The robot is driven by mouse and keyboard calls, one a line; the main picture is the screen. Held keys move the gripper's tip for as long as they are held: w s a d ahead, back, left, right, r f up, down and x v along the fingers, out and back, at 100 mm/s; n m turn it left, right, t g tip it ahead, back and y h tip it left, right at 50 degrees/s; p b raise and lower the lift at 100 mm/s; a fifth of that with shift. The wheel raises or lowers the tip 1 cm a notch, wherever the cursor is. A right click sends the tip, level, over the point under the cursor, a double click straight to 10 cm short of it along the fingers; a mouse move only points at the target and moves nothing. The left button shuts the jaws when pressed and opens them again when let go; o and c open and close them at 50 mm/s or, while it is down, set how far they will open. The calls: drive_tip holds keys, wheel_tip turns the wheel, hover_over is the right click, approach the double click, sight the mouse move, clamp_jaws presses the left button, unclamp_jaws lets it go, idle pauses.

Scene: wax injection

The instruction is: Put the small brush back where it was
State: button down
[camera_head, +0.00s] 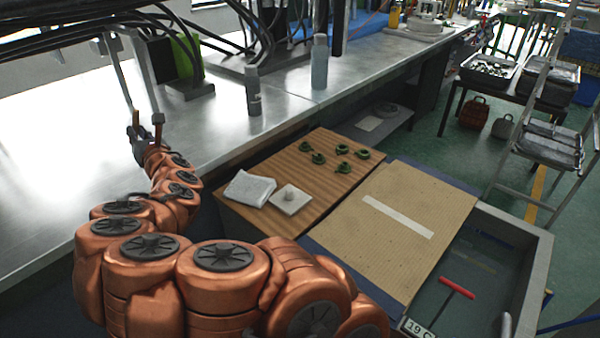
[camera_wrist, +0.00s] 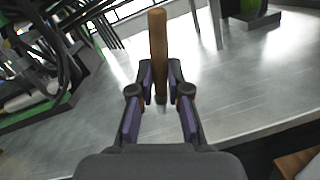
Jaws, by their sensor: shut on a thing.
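The small brush shows in the wrist view as an upright wooden handle (camera_wrist: 158,45) with a dark lower end between the fingertips. My gripper (camera_wrist: 160,82) is shut on it. In the head view my gripper (camera_head: 146,132) is at the left, over the shiny metal worktop (camera_head: 95,165). A brown piece beside the fingers there is too small to tell clearly. The brush's bristles are not clearly visible. I cannot tell whether the brush touches the worktop.
A grey bottle (camera_head: 319,62) and a smaller grey container (camera_head: 252,92) stand on the worktop. Dark cables and a green-black machine (camera_head: 185,55) are behind. A wooden board (camera_head: 318,150) carries green parts, a cloth (camera_head: 250,188) and a pale block (camera_head: 290,200). Cardboard (camera_head: 385,255) lies right. The left worktop is clear.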

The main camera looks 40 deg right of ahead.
drive_tip(key=s+d+f+m+h+b, duration=0.1)
drive_tip(key=s+d+f+h+b, duration=0.15)
drive_tip(key=d+b, duration=0.45)
drive_tip(key=s+d+f+g+h+b, duration=0.15)
drive_tip(key=s+d+f, duration=0.25)
drive_tip(key=d, duration=0.6)
drive_tip(key=s+d+f+m+h+b, duration=0.1)
drive_tip(key=s+d+f+h+b, duration=0.2)
drive_tip(key=d+b, duration=0.45)
drive_tip(key=s+d+f+m+g+h+b, duration=0.1)
drive_tip(key=s+d+f+g+h+b, duration=0.1)
drive_tip(key=s+d+f+b, duration=0.6)
drive_tip(key=s+d+f+g+h+b, duration=0.1)
drive_tip(key=s+d+f+b, duration=0.35)
drive_tip(key=s+d, duration=0.65)
drive_tip(key=b, duration=0.2)
hover_over(313, 178)
drive_tip(key=f, duration=0.1)
drive_tip(key=shift+w+d+f+b, duration=0.1)
drive_tip(key=shift+d+f+b, duration=0.05)
drive_tip(key=shift+f+b, duration=0.65)
drive_tip(key=shift+f, duration=1)
drive_tip(key=shift+f+b, duration=0.25)
drive_tip(key=shift+b, duration=0.05)
drive_tip(key=c, duration=1.1)
unclamp_jaws()
drive_tip(key=shift+c, duration=0.2)
